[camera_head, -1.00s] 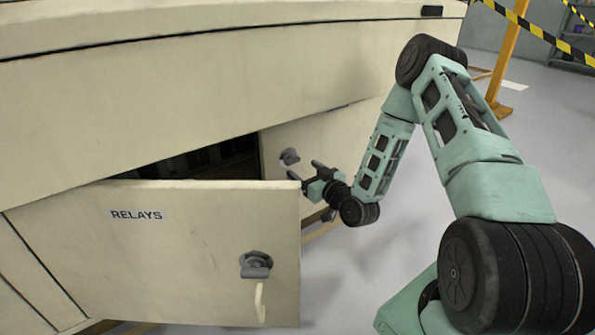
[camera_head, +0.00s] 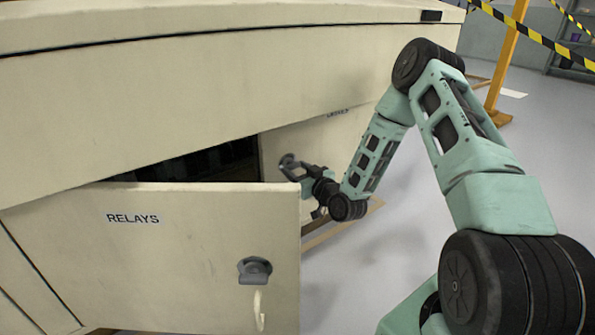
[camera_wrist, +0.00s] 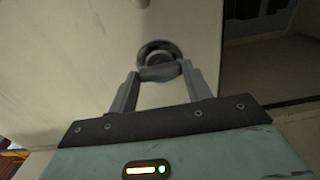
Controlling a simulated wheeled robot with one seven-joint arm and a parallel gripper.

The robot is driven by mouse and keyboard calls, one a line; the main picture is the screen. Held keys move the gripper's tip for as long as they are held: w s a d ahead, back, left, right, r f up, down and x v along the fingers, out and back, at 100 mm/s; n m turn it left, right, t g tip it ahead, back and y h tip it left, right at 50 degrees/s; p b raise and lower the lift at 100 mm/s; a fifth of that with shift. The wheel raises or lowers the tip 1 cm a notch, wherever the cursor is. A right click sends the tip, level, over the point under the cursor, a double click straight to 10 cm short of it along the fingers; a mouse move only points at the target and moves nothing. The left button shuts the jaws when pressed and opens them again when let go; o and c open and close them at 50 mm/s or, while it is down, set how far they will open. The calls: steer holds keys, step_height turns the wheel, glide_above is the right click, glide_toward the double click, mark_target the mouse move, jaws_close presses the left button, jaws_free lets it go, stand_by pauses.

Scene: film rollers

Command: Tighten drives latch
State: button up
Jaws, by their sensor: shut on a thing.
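The drives latch (camera_head: 287,160) is a grey turn handle on a cream door (camera_head: 330,132), right of the dark opening. A label, hard to read, shows higher on that door. My gripper (camera_head: 296,170) is at this latch, partly hidden by the RELAYS door edge. In the wrist view my gripper (camera_wrist: 161,72) has its two fingers at either end of the latch's grey bar (camera_wrist: 160,74), shut on it. The bar lies roughly level, slightly tilted, in front of its round base (camera_wrist: 158,50).
Grey floor (camera_head: 390,270) is free at right. A yellow post (camera_head: 505,60) stands far back.

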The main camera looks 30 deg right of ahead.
steer(key=shift+m+p, duration=0.35)
steer(key=shift+m, duration=0.05)
steer(key=m+p, duration=0.3)
steer(key=shift+r+m, duration=0.15)
steer(key=shift+m, duration=0.15)
steer(key=m+p, duration=0.3)
steer(key=m, duration=0.1)
steer(key=shift+m, duration=0.3)
steer(key=m+p, duration=0.2)
steer(key=m, duration=0.2)
steer(key=shift+m, duration=0.3)
steer(key=shift+f+m+p, duration=0.2)
steer(key=shift+m+p, duration=0.45)
steer(key=shift+m, duration=1.15)
steer(key=o, duration=1)
